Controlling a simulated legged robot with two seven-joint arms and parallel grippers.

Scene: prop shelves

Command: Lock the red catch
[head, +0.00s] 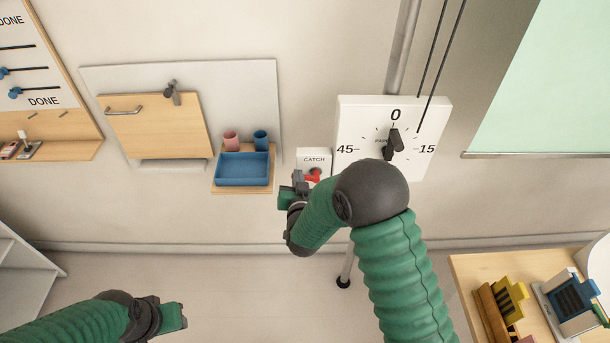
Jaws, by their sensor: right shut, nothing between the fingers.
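The red catch (313,175) is on a small white box labelled CATCH (313,156), mounted on the wall at the middle of the head view. Part of the catch and the lower box is hidden behind my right arm and gripper. My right gripper (297,184) is shut with nothing in it, just left of the red catch and very close to it; I cannot tell whether they touch. My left gripper (176,315) is low at the left, far from the catch, and its finger gap does not show clearly.
A white dial panel (360,120) with a dark knob (392,145) is right of the catch. Left of it, a wooden shelf holds a blue tray (243,170), a pink cup (231,141) and a blue cup (260,140). A wooden table (475,265) with blocks stands at lower right.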

